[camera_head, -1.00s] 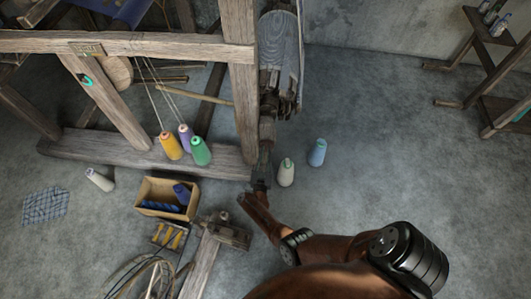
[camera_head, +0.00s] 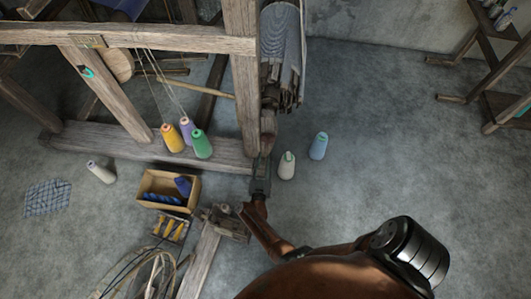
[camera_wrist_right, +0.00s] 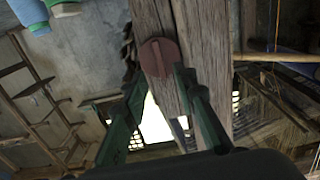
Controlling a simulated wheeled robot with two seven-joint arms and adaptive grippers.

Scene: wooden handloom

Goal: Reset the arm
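My right arm comes in from the bottom of the head view, and its gripper (camera_head: 262,178) is beside the foot of the loom's front post (camera_head: 243,90). In the right wrist view the two fingers (camera_wrist_right: 156,88) are spread with nothing between them. A round red-brown disc (camera_wrist_right: 160,57) on a wooden post shows just past the fingertips. My left gripper is in neither view.
A white cone (camera_head: 287,166) and a blue cone (camera_head: 318,146) stand close right of the gripper. Yellow, purple and green cones (camera_head: 202,145) stand by the loom's base beam. An open box (camera_head: 154,208) lies left.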

